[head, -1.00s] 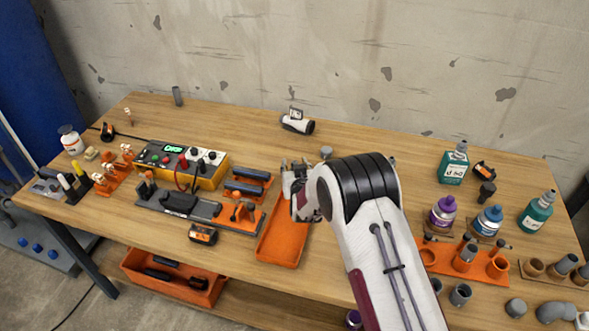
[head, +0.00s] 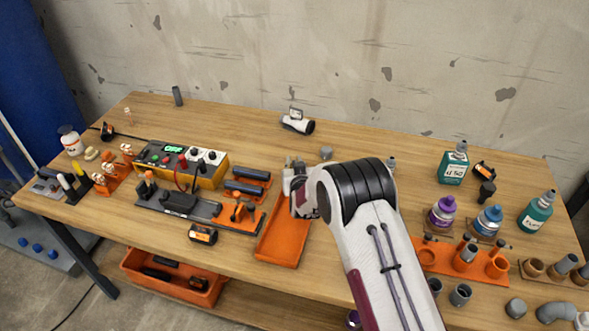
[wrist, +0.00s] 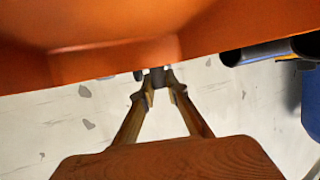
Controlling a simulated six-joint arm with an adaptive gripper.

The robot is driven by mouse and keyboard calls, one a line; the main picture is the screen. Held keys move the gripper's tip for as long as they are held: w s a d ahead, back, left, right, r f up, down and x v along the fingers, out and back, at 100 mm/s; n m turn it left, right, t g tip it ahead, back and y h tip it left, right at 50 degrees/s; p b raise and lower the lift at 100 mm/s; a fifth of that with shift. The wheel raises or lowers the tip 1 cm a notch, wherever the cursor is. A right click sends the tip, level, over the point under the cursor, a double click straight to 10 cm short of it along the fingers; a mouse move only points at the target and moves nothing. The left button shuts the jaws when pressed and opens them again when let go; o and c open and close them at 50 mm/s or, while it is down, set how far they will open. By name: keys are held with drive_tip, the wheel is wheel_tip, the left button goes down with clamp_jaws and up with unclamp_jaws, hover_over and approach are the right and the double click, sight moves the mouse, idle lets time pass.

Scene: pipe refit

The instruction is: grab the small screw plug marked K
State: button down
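My gripper (head: 292,178) is at the far end of the orange tray (head: 283,243), low over it and partly hidden by my wrist. In the wrist view its two fingers (wrist: 159,82) lean in close together at the tips. A small dark grey piece (wrist: 157,76) shows at the narrow gap between them. I cannot tell whether they press on it or it stands behind them. No K mark is readable in either view, so I cannot tell which piece is the plug. A small grey round piece (head: 326,152) sits on the table just behind my gripper.
An orange rack of dark cylinders (head: 247,182) and the yellow control box (head: 180,164) stand left of the tray. A white-and-black cylinder (head: 297,124) lies at the back. Bottles (head: 442,212) and an orange holder (head: 450,259) stand right.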

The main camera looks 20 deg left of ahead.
idle(0.4)
drive_tip(key=shift+r, duration=5)
